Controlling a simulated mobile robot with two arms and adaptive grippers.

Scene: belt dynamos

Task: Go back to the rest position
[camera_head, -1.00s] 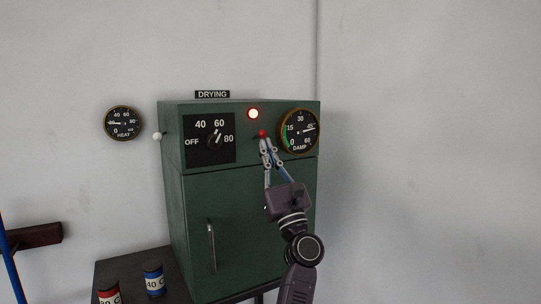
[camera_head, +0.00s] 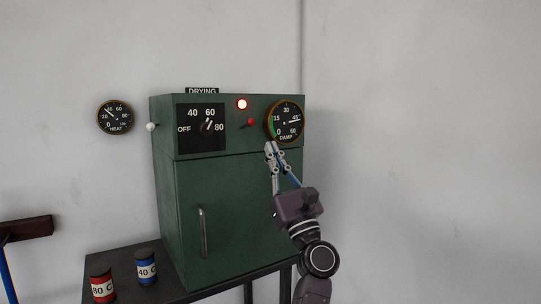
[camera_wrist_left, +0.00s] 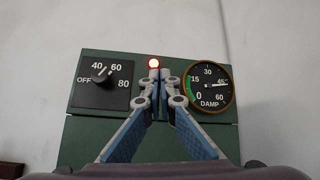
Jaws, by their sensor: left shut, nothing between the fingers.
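My left gripper (camera_head: 270,146) is shut and empty, in front of the dark green drying cabinet (camera_head: 188,225), just below the damp gauge (camera_head: 284,122). Its fingertips are apart from the small red-tipped switch (camera_head: 251,122), which stands to their upper left. In the left wrist view my closed gripper (camera_wrist_left: 157,78) points up at the cabinet's control panel and hides the switch. The black selector knob (camera_head: 207,126) points about at 60. My right gripper is not in view.
The cabinet stands on a dark table (camera_head: 125,258) with a red jar (camera_head: 102,284) and a blue jar (camera_head: 147,264) at its left. A heat gauge (camera_head: 114,118) hangs on the wall. A white knob (camera_head: 151,126) sticks out from the cabinet's left side. The right side is open.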

